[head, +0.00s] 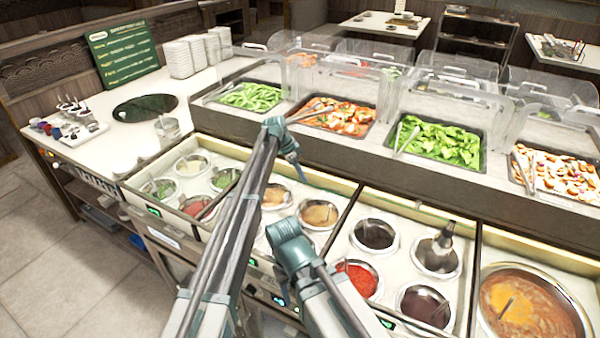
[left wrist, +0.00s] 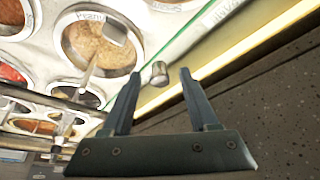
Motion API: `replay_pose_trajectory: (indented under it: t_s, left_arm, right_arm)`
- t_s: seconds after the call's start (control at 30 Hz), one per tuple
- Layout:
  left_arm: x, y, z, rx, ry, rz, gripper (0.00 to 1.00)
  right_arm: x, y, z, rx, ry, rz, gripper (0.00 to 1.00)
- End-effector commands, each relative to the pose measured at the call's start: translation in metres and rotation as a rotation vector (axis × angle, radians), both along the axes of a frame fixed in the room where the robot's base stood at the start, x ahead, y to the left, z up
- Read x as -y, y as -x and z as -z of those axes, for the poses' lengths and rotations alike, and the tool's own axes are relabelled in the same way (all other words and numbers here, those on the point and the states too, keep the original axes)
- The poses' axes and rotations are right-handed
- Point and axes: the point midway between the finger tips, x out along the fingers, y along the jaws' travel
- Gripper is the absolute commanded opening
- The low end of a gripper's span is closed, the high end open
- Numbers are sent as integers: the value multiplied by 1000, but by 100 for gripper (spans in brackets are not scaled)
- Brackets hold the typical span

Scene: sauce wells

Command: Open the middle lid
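A small metal knob (left wrist: 158,74) stands beside the green edge of a clear pane (left wrist: 180,45) near the peanut sauce well (left wrist: 100,45). My left gripper (left wrist: 161,72) is open in the left wrist view, with the knob showing between its fingertips; I cannot tell how far beyond them it is. In the head view my left gripper (head: 302,179) points down at the back edge of the left sauce section. The pane is nearly invisible from the head, so which wells it covers is unclear. My right arm comes up from the bottom, its gripper not identifiable.
A section of dark and red sauces (head: 376,235) and a large soup well (head: 525,305) lie to the right. Behind, clear hoods (head: 350,85) stand over food trays with tongs (head: 407,138). Stacked white dishes (head: 180,58) are at the back left.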

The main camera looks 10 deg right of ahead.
Motion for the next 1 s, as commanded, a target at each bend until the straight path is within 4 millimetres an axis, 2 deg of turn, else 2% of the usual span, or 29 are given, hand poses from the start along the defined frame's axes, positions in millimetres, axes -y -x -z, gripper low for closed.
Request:
replay_pose_trajectory:
  t_s: [0.27, 0.47, 0.67, 1.0]
  left_arm:
    - [0, 0, -1, -1, 0, 0, 60]
    - [-4, 1, -12, -1, 0, 0, 60]
    - [-13, 2, -36, 0, 0, 0, 60]
    - [-33, 6, -88, 0, 0, -1, 60]
  right_arm:
    - [0, 0, -1, 0, 0, 0, 60]
    - [0, 0, -12, 0, 0, 0, 60]
    - [0, 0, -36, 0, 0, 0, 60]
    - [0, 0, -88, 0, 0, -1, 60]
